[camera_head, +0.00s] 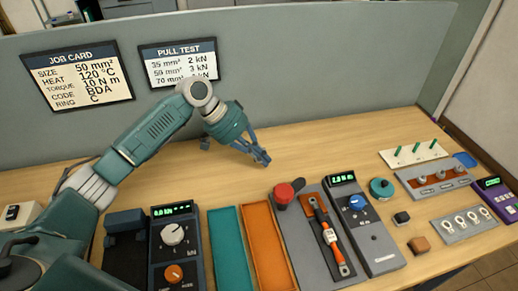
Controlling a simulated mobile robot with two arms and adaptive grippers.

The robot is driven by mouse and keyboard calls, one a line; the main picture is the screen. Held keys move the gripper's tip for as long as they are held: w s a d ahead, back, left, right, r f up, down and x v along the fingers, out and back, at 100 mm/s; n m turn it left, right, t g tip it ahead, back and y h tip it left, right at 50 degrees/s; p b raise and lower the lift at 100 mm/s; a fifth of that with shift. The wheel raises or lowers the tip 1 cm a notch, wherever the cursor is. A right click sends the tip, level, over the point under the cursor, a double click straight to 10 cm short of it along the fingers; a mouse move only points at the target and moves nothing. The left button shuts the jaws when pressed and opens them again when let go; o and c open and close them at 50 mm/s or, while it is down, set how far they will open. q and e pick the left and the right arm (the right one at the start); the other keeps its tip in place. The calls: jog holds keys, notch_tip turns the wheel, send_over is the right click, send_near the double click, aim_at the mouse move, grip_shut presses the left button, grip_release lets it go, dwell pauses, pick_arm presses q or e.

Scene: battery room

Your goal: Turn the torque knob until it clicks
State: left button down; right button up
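A blue knob (357,202) sits on a grey unit (376,249) with a lit green display (342,179) at the right of centre. The display seems to start with 2; its unit is too small to read. A red and black torque wrench (330,238) lies on the grey plate beside that unit. My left gripper (265,159) hangs over the bare desk behind the tools, left of and apart from the blue knob. Its fingertips look close together, but the gap is too small to judge. Nothing shows between them. My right gripper is out of view.
A red knob (283,193) stands left of the wrench. An orange tray (266,252) and teal tray (229,255) lie further left, beside a dark unit with white (172,234) and orange knobs. Lug racks fill the right. The desk's back strip is clear before the grey partition (300,70).

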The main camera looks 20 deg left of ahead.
aim_at(291, 189)
pick_arm(q)
jog(key=x, duration=0.3)
jog(key=p+x, duration=0.1)
jog(key=x, duration=0.2)
jog(key=shift+w+a, duration=0.1)
jog(key=shift+w, duration=0.1)
jog(key=d, duration=0.1)
jog(key=s+d+p, duration=0.1)
jog(key=d, duration=0.1)
jog(key=shift+s+r+p, duration=0.2)
jog(key=shift+r+p, duration=0.1)
jog(key=shift+p, duration=0.1)
jog(key=shift+s+d, duration=0.1)
jog(key=shift+d, duration=0.05)
jog(key=shift+d+f, duration=0.1)
jog(key=shift+f, duration=0.05)
jog(key=shift+d+m, duration=0.2)
jog(key=shift+m, duration=0.2)
